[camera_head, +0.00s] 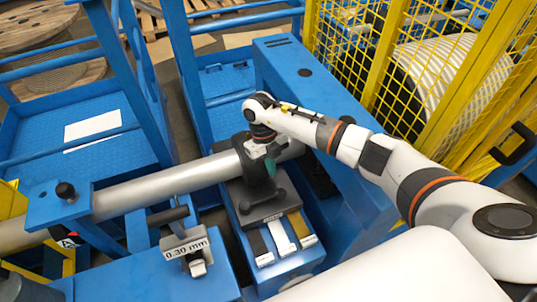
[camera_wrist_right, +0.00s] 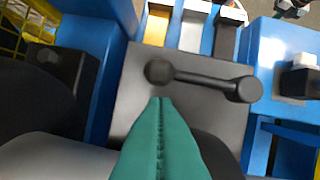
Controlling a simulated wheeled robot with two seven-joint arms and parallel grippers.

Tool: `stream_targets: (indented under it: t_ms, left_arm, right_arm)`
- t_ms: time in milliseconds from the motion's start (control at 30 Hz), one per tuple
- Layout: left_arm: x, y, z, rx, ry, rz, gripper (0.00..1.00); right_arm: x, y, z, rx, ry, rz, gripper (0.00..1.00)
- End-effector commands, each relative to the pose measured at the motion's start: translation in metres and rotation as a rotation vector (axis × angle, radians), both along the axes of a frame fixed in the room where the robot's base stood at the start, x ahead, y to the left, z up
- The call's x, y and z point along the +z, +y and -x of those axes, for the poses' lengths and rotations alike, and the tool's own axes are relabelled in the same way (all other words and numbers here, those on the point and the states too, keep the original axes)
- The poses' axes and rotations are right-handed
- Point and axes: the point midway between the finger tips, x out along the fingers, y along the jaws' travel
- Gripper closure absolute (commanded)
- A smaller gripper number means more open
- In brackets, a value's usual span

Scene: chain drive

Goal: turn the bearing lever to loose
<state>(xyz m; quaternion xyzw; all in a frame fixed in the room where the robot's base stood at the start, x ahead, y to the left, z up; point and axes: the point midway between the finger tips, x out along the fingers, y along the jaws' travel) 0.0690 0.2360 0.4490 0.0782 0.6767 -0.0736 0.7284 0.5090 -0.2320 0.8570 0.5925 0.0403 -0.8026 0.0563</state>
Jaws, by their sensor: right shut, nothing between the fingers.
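The bearing lever (camera_head: 262,201) is a dark bar with a round knob at each end, on a dark grey plate (camera_head: 238,190) by the silver shaft (camera_head: 165,186). In the right wrist view the lever (camera_wrist_right: 205,80) lies nearly crosswise, its right end slightly lower. I cannot tell which end is the pivot. My right gripper (camera_head: 270,168) is above the plate, on the shaft side of the lever. Its teal fingers (camera_wrist_right: 160,102) are shut and empty, their tips just short of the lever's left knob in the wrist view. The small label by the lever is unreadable. My left gripper is not in view.
Three slots with black, white and yellow pieces (camera_head: 299,223) sit in front of the plate. A block (camera_head: 186,246) marked 0.30 mm stands at the left. A blue housing (camera_head: 325,110) and yellow mesh guard (camera_head: 425,60) bound the right side.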

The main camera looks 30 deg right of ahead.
Motion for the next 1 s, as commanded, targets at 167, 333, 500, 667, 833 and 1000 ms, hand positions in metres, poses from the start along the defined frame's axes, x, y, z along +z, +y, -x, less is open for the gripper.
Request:
stream_targets:
  t_ms: [167,333,500,667,833,1000]
  left_arm:
    - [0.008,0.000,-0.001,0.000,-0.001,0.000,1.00]
    - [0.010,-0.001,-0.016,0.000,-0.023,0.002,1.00]
    - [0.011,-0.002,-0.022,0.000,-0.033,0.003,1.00]
    - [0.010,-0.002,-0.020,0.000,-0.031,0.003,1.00]
    - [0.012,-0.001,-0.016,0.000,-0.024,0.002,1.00]
    - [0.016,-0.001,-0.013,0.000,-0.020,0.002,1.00]
  right_arm:
    - [-0.027,0.000,0.009,-0.001,0.003,-0.002,1.00]
    - [-0.040,-0.001,0.012,-0.001,0.001,-0.002,1.00]
    - [-0.043,-0.001,0.013,0.000,-0.002,-0.002,1.00]
    - [-0.043,-0.001,0.013,0.000,-0.002,-0.002,1.00]
    - [-0.042,-0.002,0.014,-0.008,-0.001,-0.002,1.00]
    - [-0.041,-0.003,0.018,-0.046,-0.001,-0.002,1.00]
